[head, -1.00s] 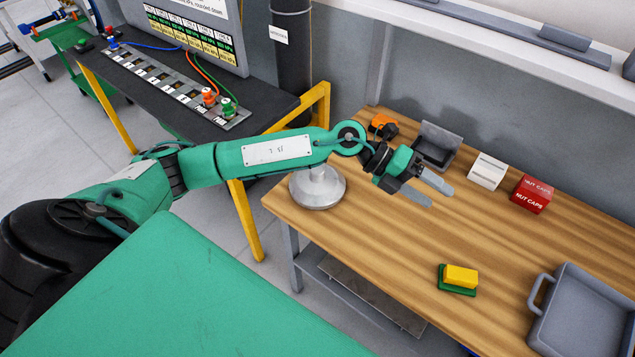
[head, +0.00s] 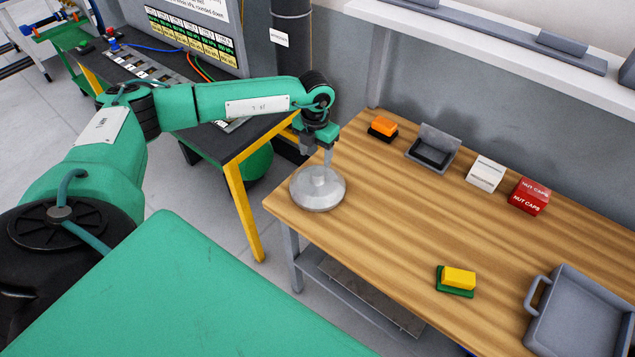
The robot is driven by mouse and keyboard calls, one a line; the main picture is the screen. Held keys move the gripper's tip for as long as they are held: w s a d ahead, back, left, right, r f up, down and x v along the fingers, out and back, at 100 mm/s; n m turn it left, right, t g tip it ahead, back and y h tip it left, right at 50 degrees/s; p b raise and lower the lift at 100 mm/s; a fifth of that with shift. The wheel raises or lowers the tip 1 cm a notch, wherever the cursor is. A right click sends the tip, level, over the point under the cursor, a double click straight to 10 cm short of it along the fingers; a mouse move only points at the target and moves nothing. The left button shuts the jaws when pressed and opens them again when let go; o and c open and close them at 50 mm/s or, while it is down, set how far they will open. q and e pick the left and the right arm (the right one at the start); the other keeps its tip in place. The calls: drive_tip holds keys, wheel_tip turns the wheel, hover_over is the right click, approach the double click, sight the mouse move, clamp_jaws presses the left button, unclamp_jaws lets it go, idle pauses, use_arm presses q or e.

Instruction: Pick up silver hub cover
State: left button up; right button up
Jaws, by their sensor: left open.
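The silver hub cover (head: 316,194) is a round, shiny dome with a raised knob in its middle. It lies on the left end of the wooden table (head: 420,230) in the head view. My left gripper (head: 322,158) points down just above the cover, close to the knob. Its fingers are open. One finger is clear to see and the other is partly hidden, so I cannot tell whether they touch the knob. My right gripper is not in view.
Behind the cover are an orange and black block (head: 383,128), a dark open bin (head: 434,148), a white box (head: 485,173) and a red NUT CAPS box (head: 530,195). A yellow and green block (head: 458,280) and a grey tray (head: 580,318) lie nearer. The table's middle is clear.

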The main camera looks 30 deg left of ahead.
sight(318, 172)
use_arm(q)
drive_tip(key=shift+f, duration=0.8)
drive_tip(key=f, duration=0.1)
drive_tip(key=f+p, duration=0.1)
drive_tip(key=f, duration=0.1)
drive_tip(key=f+p, duration=0.1)
drive_tip(key=f, duration=0.1)
drive_tip(key=shift+d, duration=0.35)
drive_tip(key=shift+f, duration=0.2)
clamp_jaws()
